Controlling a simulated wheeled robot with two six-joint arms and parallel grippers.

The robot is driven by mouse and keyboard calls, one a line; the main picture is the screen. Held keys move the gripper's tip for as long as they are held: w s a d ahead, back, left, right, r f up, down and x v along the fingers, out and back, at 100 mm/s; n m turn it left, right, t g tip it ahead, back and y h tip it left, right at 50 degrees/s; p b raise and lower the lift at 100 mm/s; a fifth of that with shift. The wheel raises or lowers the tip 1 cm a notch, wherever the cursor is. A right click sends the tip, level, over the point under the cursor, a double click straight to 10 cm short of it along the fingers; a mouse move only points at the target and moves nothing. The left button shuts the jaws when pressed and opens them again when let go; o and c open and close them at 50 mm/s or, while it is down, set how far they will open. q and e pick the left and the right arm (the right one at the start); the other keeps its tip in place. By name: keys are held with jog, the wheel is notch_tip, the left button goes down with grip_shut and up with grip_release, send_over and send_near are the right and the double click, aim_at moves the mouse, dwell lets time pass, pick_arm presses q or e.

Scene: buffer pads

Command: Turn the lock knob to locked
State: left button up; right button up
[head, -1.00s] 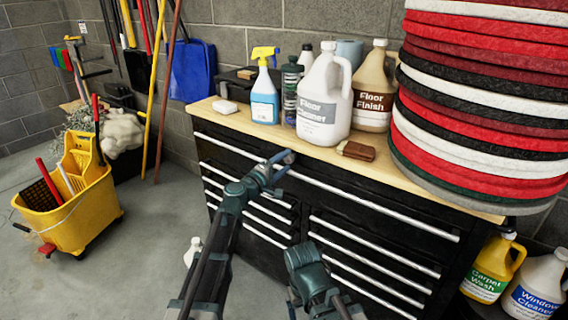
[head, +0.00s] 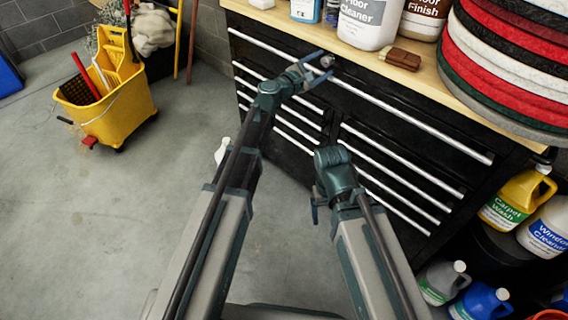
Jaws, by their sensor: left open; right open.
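The lock knob (head: 327,61), a small round grey piece, sits at the top of the black drawer cabinet (head: 385,143), just below the wooden top. My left gripper (head: 321,68) is open, with its two teal fingers on either side of the knob. I cannot tell whether the fingers touch it. The knob's marking and its turned position are too small to read. My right gripper (head: 315,213) is open, lower down in front of the drawers, and points downward. It holds nothing that I can see, and its fingers are partly hidden by its wrist.
On the wooden top (head: 437,97) stand a floor cleaner jug (head: 368,22), a brown brush (head: 400,59) and a stack of pads (head: 510,70). A yellow mop bucket (head: 110,105) stands at left. Several bottles sit at lower right. The grey floor at left is mostly clear.

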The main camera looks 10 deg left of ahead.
pick_arm(q)
jog(key=n, duration=0.9)
jog(key=shift+a+n, duration=0.1)
jog(key=shift+n, duration=0.2)
jog(key=v, duration=1.3)
jog(key=s+f+m+g+y, duration=0.5)
jog(key=s+f+m+g, duration=0.6)
jog(key=m, duration=1.1)
jog(key=shift+s+f+m+y+p, duration=0.35)
jog(key=shift+s+f, duration=2)
jog(key=shift+f, duration=1.15)
jog(key=shift+a, duration=0.1)
jog(key=s+d+r+m+g+y+p, duration=0.1)
jog(key=s+r+m+g+y+p, duration=0.1)
jog(key=s+r+m+p, duration=0.3)
jog(key=s+d+r+m+g+y+p, duration=0.1)
jog(key=s+r+m+y+p, duration=0.3)
jog(key=s+r+p, duration=0.3)
notch_tip(320, 180, up, 5)
jog(key=m+p, duration=0.1)
jog(key=p, duration=0.7)
jog(key=shift+s+d+g, duration=0.15)
jog(key=shift+s+g, duration=0.1)
jog(key=shift+g, duration=0.15)
